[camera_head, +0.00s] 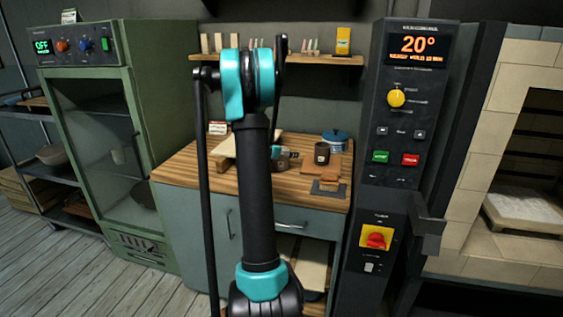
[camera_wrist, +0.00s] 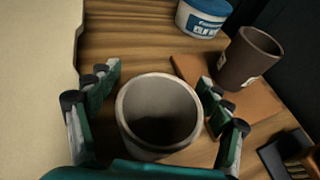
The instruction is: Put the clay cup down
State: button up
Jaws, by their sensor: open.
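The clay cup (camera_wrist: 158,112) is grey and open-topped. In the wrist view it is upright between the two fingers of my gripper (camera_wrist: 158,92), over the wooden worktop (camera_wrist: 130,45). My gripper is open, with a finger on each side of the cup. Whether either finger touches the cup is hard to tell, and its base is hidden by its own wall. In the head view my arm hides most of this spot; my gripper is small and partly covered there.
A dark brown mug (camera_wrist: 250,58) stands on a tan board (camera_wrist: 262,103) right of the cup. A blue-lidded tub (camera_wrist: 203,18) is behind. A pale board (camera_wrist: 35,70) lies at left. A green cabinet (camera_head: 165,90) and a dark control column (camera_head: 405,130) flank the worktop.

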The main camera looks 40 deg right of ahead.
jog(key=shift+c, duration=0.6)
jog(key=c, duration=1.6)
jog(key=shift+o, duration=0.2)
jog(key=shift+r, duration=0.1)
notch_tip(320, 180, up, 20)
jog(key=shift+f, duration=0.1)
jog(key=shift+c, duration=0.5)
